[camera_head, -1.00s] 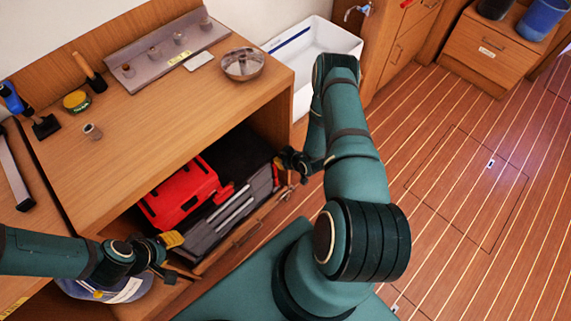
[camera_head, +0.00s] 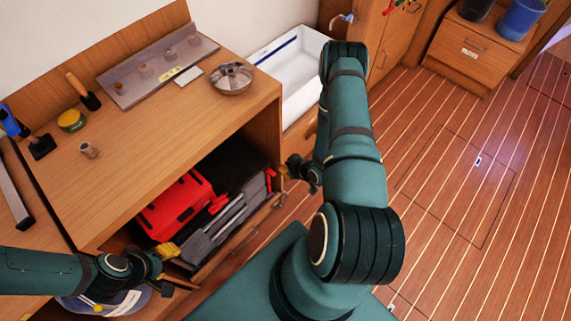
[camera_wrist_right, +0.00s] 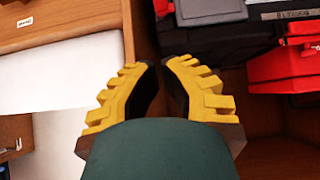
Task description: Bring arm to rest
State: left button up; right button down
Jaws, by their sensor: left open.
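My left gripper (camera_head: 168,268) is at the lower left in the head view, open, with yellow-padded fingers. It is in front of the lower shelf, and I see nothing held in it. My right arm (camera_head: 352,150) stands bent across the middle of the head view. My right gripper (camera_head: 284,171) is partly hidden there, by the right end of the open compartment. In the right wrist view its yellow fingers (camera_wrist_right: 158,72) have a narrow gap between the tips, with nothing between them.
A red case (camera_head: 172,208) and a grey toolbox (camera_head: 225,222) fill the compartment under the wooden worktop (camera_head: 165,150). A metal bowl (camera_head: 231,77) stands on top. A white basin (camera_head: 295,75) is behind my right arm. The floor (camera_head: 470,180) at the right is clear.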

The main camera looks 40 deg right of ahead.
jog(key=w+a+r+m+g+y, duration=0.1)
jog(key=a+r+g, duration=0.1)
jog(key=a+r, duration=0.35)
jog(key=w+a+r+m+g+y, duration=0.1)
jog(key=w+a+r, duration=0.1)
jog(key=a, duration=0.7)
jog(key=s+a+r+g, duration=0.2)
jog(key=s+a+r, duration=0.2)
jog(key=a, duration=0.2)
jog(key=s+a+r+g+y, duration=0.1)
jog(key=s+a+r+g, duration=0.1)
jog(key=s+a+r, duration=0.2)
jog(key=shift+a+m, duration=0.3)
jog(key=shift+a, duration=0.9)
